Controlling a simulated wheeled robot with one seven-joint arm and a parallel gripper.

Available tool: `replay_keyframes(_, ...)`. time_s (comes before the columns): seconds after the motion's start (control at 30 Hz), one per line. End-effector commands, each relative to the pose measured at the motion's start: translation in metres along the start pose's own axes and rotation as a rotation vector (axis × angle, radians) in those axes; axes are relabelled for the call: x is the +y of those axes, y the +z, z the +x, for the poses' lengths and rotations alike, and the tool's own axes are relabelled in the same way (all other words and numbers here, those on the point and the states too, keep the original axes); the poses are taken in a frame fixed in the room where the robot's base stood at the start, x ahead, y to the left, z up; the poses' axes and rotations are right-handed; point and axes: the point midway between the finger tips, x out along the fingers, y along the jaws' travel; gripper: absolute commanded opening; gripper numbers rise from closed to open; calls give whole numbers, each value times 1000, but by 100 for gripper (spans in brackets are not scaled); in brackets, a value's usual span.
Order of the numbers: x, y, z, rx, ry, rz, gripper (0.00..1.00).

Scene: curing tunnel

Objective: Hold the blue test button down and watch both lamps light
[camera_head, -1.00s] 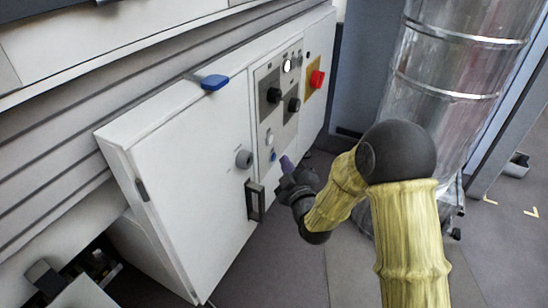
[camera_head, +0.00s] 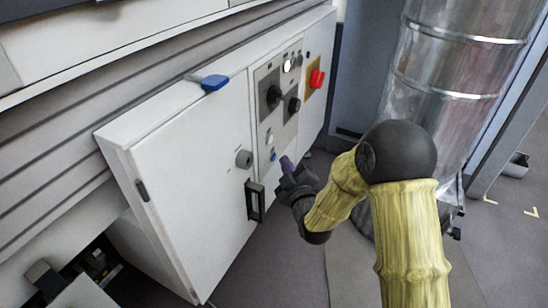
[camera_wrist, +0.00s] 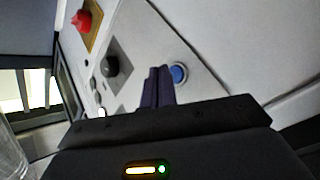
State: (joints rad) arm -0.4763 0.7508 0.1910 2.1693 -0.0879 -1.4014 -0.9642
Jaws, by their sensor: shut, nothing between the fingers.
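The blue test button (camera_head: 273,156) sits low on the grey control panel on the white cabinet's front. In the wrist view the blue button (camera_wrist: 179,74) shows in its pale ring, just right of my fingertips. My gripper (camera_head: 286,162) has its dark purple fingers shut together and empty, pointing at the panel close to the button. In the wrist view my gripper (camera_wrist: 158,72) appears apart from the button, though the exact gap is hard to judge. A small round white lamp (camera_head: 287,66) near the panel's top looks bright. Smaller round fittings beside it are too small to tell apart.
Black knobs (camera_head: 293,105) and a red knob on a yellow plate (camera_head: 316,79) are on the same front. A black door handle (camera_head: 254,201) and a grey round lock (camera_head: 244,159) are left of my gripper. A wrapped transparent cylinder (camera_head: 450,80) stands at right.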

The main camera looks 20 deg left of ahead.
Motion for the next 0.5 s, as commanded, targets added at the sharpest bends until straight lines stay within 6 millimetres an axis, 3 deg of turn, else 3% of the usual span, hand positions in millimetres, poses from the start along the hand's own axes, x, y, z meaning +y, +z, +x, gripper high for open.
replay_keyframes(0.5, -4, -5, 6, 0, 1, 0, 0)
